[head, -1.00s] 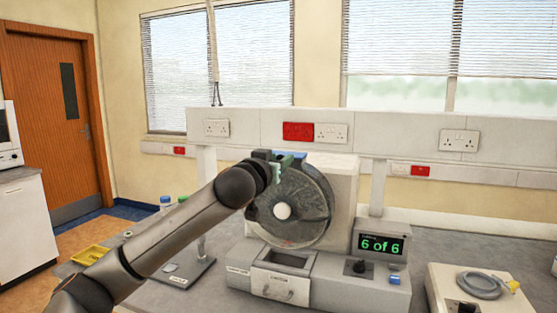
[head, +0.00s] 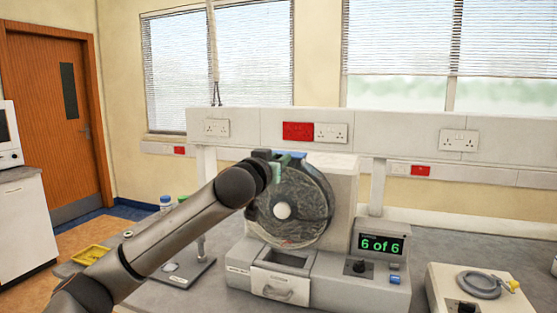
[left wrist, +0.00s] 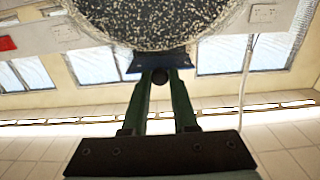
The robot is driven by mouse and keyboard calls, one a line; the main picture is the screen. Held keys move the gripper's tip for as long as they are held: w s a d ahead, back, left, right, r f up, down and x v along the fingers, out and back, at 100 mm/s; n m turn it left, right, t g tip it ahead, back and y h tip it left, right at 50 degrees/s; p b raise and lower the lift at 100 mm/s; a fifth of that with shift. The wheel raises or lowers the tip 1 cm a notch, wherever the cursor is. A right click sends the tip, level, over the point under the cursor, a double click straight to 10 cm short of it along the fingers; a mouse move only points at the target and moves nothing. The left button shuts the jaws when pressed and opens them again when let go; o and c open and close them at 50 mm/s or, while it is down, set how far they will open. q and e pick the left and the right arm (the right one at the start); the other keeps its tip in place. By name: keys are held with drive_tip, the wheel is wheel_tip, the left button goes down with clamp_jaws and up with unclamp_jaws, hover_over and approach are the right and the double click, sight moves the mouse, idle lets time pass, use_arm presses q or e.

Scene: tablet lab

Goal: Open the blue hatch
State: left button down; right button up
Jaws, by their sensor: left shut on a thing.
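The drum (head: 302,215) is a round, clear-faced disc with a pale hub, standing upright on the front of a grey machine. The blue hatch (head: 261,154) is at the drum's top rim, partly hidden by my gripper and arm. In the left wrist view the blue hatch (left wrist: 152,64) is a dark blue piece against the speckled drum (left wrist: 150,22). My left gripper (head: 280,161), with green fingers, is at the hatch. Its fingertips (left wrist: 160,72) are closed on a part of the hatch. My right gripper is not in view.
A beige device with a coiled tube (head: 480,285) stands at the right. A yellow tray (head: 91,255) and bottles (head: 166,203) are at the left.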

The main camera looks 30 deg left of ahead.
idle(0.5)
use_arm(q)
drive_tip(key=b+v, duration=0.2)
drive_tip(key=v, duration=0.3)
drive_tip(key=shift+s, duration=0.15)
drive_tip(key=c, duration=0.7)
unclamp_jaws()
drive_tip(key=shift+c, duration=0.2)
